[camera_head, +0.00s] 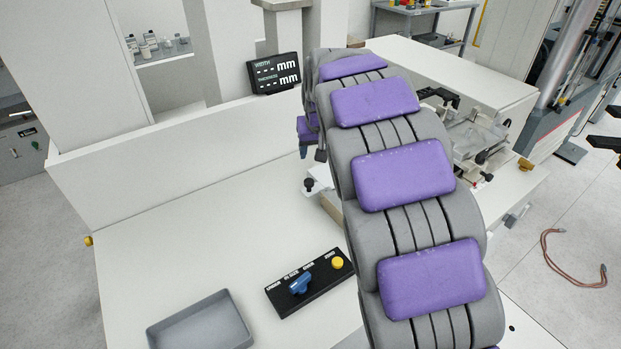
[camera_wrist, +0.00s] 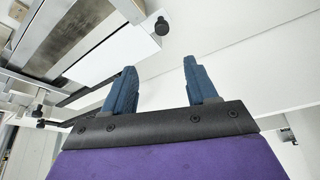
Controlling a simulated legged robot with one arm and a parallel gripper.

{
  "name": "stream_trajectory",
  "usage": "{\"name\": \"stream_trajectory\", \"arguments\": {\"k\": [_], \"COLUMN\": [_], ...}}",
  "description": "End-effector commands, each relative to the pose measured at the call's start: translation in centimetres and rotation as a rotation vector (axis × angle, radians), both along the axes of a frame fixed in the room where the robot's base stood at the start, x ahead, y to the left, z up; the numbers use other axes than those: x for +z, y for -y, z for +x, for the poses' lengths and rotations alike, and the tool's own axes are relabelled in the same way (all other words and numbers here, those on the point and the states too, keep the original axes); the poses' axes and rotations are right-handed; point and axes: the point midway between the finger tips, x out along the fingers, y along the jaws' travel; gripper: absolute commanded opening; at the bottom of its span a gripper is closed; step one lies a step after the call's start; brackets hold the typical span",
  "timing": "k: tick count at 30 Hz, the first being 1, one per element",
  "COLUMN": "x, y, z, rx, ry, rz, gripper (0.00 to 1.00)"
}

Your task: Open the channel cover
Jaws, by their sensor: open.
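My gripper (camera_wrist: 161,86) shows in the wrist view with its two blue fingers spread apart and nothing between them. In the camera_head view it is mostly hidden behind my purple and grey arm. A metal fixture with a white block (camera_wrist: 112,58) and a black knob (camera_wrist: 161,26) is at the upper left of the wrist view, apart from the fingers. In the camera_head view a black knob (camera_head: 309,184) shows just left of my arm, and clear and metal parts of the apparatus (camera_head: 470,135) show to its right. I cannot tell which part is the channel cover.
A control panel (camera_head: 310,283) with a blue knob and a yellow button lies on the white table (camera_head: 190,245). A grey tray (camera_head: 200,322) is at the front. A black width and thickness display (camera_head: 274,73) stands behind. The table's left part is clear.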

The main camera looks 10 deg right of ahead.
Motion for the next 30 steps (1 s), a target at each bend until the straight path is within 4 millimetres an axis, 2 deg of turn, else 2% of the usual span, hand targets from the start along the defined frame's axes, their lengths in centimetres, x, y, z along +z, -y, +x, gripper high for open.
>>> {"name": "stream_trajectory", "arguments": {"k": [8, 27, 30], "x": [-2.5, -13.8, -15.2], "y": [-0.2, -0.1, -0.1], "z": [1.0, 5.5, 6.1], "rx": [0.001, 0.001, 0.001], "ry": [-0.002, -0.004, -0.003], "rz": [-0.003, -0.003, -0.001], "gripper": [0.58, 0.58, 0.58]}}
